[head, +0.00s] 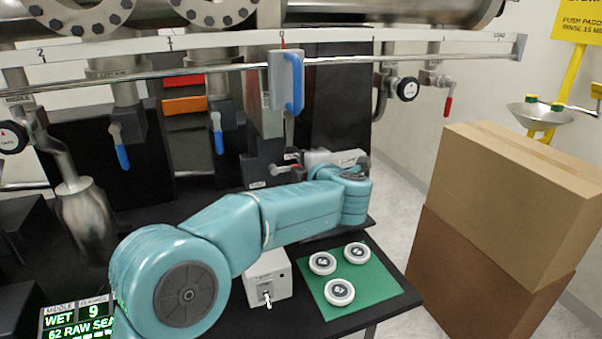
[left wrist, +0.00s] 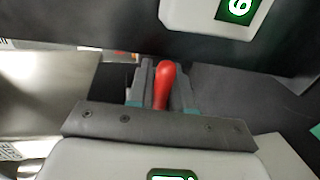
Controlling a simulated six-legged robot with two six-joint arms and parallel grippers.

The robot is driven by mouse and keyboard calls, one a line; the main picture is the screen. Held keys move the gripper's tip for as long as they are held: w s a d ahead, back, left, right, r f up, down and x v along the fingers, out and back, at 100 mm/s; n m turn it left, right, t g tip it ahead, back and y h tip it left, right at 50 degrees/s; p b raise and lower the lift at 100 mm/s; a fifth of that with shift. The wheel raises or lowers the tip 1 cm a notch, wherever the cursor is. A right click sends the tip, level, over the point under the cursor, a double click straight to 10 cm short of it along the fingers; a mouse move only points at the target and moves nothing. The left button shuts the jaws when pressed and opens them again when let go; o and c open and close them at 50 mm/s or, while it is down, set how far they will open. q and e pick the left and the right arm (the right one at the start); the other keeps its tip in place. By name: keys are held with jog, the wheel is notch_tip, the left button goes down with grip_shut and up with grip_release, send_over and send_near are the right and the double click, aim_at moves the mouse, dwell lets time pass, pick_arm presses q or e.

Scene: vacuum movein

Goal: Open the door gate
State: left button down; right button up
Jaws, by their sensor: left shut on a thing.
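My left gripper (head: 291,166) is at the middle of the head view, beside dark metal blocks under the steel vessel. In the left wrist view its two grey fingers (left wrist: 163,92) are shut around a red handle (left wrist: 164,78). Only a small red bit of the handle (head: 296,168) shows in the head view. The fingers hide the handle's lower part. I cannot tell which panel or gate the handle belongs to. My right gripper is not in view.
A rail with a numbered scale (head: 220,40) crosses above, with a blue-handled slider (head: 293,82). Below my arm are a grey switch box (head: 268,277) and a green mat (head: 318,293) with white discs. Cardboard boxes (head: 500,220) stand at the right.

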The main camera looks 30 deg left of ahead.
pick_arm(q)
jog(key=shift+r+n, duration=0.5)
jog(key=shift+r, duration=0.25)
jog(key=c, duration=1.1)
grip_release()
jog(key=shift+f, duration=0.1)
jog(key=shift+f, duration=0.15)
jog(key=shift+s+d, duration=0.35)
jog(key=shift+d, duration=0.05)
jog(key=b+v, duration=0.1)
jog(key=v, duration=1.4)
jog(key=shift+s+r, duration=0.25)
